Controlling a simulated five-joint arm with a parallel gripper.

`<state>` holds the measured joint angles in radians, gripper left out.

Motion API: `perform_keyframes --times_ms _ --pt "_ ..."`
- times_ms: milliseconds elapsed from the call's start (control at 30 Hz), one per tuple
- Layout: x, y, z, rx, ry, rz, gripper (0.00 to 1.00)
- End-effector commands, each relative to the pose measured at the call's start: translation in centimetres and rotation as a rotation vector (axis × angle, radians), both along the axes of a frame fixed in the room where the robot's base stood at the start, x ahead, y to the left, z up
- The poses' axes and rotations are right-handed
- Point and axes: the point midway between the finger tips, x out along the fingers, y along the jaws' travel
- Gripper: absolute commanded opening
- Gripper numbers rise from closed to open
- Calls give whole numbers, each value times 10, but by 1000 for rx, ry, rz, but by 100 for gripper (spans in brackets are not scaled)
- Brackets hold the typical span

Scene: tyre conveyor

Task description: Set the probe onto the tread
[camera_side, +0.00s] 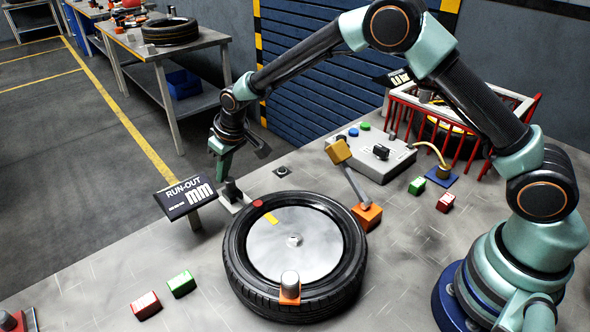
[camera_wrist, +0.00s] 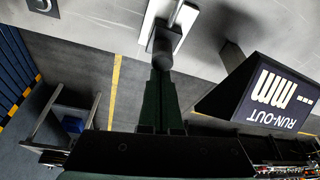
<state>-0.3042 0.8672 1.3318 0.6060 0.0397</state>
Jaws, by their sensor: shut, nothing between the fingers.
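A black knob (camera_side: 232,191) stands on a pale slide (camera_side: 234,204) at the table's left edge, beside the tyre; I take this to be the probe's slide. The black tyre (camera_side: 235,270) lies flat around a silver disc, its tread facing outward. My gripper (camera_side: 221,170) points down, shut and empty, at the knob. In the wrist view my gripper (camera_wrist: 163,85) reaches to the dark knob (camera_wrist: 164,44) on the pale slide (camera_wrist: 180,18). I cannot tell whether they touch. The probe's tip cannot be made out clearly.
The RUN-OUT mm display (camera_side: 187,198) stands left of the slide. An orange-based lever (camera_side: 367,215) stands behind the tyre at right. A grey button box (camera_side: 372,155) and red rack (camera_side: 460,130) lie beyond. Red and green blocks (camera_side: 181,284) lie at front left.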

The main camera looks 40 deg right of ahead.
Motion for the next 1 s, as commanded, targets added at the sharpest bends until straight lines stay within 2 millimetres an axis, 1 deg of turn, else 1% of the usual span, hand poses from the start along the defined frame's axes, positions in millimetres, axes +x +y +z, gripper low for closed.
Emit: perform_keyframes --times_ms 133,333,500,867,1000 --pt "-6 0 0 1 0 1 0" --pt "-27 1 0 3 3 4 0" --pt "-36 0 0 5 5 3 0" --pt "-39 0 -2 2 13 3 0" --pt "-35 1 -3 2 13 3 0"
